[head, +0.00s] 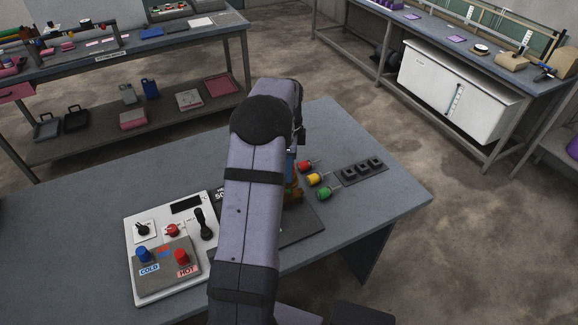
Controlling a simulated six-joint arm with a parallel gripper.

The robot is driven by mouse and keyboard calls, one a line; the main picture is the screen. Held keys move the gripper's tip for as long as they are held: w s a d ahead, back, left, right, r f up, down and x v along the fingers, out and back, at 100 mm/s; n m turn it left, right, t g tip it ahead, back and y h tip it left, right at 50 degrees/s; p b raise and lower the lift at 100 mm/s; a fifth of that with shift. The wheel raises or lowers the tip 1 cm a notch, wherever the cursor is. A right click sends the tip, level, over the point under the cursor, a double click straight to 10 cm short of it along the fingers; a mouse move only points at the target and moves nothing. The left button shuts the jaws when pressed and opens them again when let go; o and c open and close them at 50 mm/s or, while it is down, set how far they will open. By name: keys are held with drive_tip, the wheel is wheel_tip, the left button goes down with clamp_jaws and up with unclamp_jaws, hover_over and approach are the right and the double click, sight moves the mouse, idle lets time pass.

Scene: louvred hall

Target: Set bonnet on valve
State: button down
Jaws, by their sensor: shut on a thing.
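My arm reaches over the blue-grey workbench (90,215) and hides most of the work spot. My gripper (291,153) is just past the arm's far end, pointing down, with only a sliver showing. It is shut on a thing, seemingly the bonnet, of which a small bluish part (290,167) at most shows. Directly below is a brass-brown body, seemingly the valve (293,192), on a dark plate (304,228). The arm covers its left side. I cannot tell whether the bonnet touches the valve.
Red (306,165), yellow (314,179) and green (323,193) handled pieces lie right of the valve, beside a black socketed block (362,170). A white control panel (136,232) with knobs and a black lever stands left. The bench's far middle and right corner are clear.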

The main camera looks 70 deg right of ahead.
drive_tip(key=shift+f, duration=0.3)
drive_tip(key=shift+f+b, duration=1.4)
drive_tip(key=shift+f, duration=0.8)
drive_tip(key=shift+r, duration=0.1)
drive_tip(key=c, duration=1.1)
unclamp_jaws()
drive_tip(key=shift+r+p, duration=2.05)
drive_tip(key=shift+r, duration=0.4)
drive_tip(key=shift+r, duration=0.1)
